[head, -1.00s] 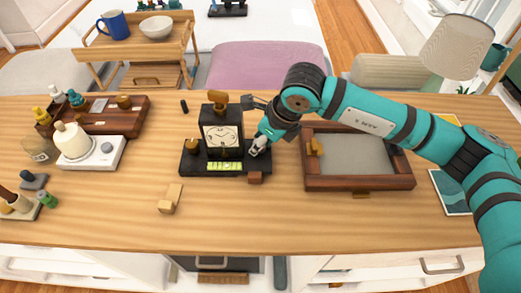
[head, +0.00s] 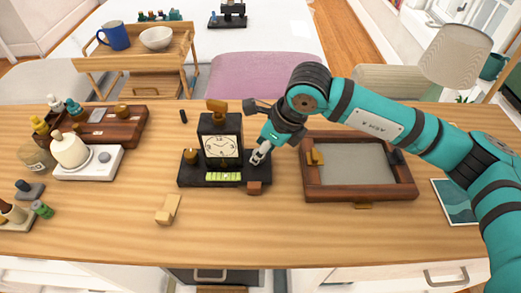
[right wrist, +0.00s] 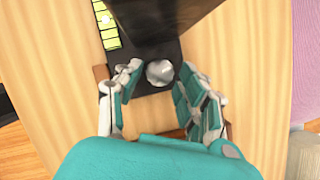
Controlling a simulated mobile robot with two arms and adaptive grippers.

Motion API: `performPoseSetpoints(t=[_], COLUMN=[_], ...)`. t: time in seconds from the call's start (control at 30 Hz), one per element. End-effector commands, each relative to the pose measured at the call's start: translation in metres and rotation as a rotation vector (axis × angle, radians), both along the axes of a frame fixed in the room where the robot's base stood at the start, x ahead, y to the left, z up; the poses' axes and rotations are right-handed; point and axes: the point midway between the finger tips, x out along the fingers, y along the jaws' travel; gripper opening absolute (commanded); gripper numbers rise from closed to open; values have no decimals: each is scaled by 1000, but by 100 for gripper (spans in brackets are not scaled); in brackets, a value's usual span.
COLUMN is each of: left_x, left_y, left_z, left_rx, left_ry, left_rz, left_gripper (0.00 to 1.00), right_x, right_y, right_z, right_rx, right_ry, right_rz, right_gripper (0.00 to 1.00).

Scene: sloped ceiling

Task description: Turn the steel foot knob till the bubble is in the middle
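A black clock (head: 221,143) with a cream dial stands on a dark base (head: 196,180). A yellow-green level vial (head: 224,176) lies at the base's front; part of it shows in the right wrist view (right wrist: 109,39). A small pale spot shows in it, but I cannot tell if it is centred. The round steel knob (right wrist: 160,72) sits on the base's end in the right wrist view. My right gripper (head: 259,156) is at the base's right end. Its fingers (right wrist: 159,74) are open on both sides of the knob, with small gaps. My left gripper is out of view.
A wood-framed tray (head: 360,194) lies close to the right. A small reddish-brown block (head: 255,187) is at the base's front right corner. A pale wooden block (head: 168,209) lies in front. A white device (head: 88,163) stands left. The front of the table is mostly clear.

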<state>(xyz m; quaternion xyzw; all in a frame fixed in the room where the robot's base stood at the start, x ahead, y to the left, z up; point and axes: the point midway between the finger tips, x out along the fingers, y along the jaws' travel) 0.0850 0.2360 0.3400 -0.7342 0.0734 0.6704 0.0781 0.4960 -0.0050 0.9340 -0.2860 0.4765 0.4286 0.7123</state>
Motion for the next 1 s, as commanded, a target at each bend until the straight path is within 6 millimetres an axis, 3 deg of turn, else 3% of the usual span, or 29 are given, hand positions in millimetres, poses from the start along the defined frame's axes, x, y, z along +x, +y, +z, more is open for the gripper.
performPoseSetpoints(t=[0.2,0.43,0.63,1.0], left_x=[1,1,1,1], left_y=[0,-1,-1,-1], left_z=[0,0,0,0], left_rx=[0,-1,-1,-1], left_ry=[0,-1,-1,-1], left_rz=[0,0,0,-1], left_gripper=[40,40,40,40], right_x=[-7,-15,-18,-18], right_y=[-17,-30,-35,-35], right_z=[45,82,95,96], right_rx=[0,0,0,0], right_ry=[-6,-3,-2,-1], right_rz=[0,-1,-1,0], right_gripper=[40,40,40,40])
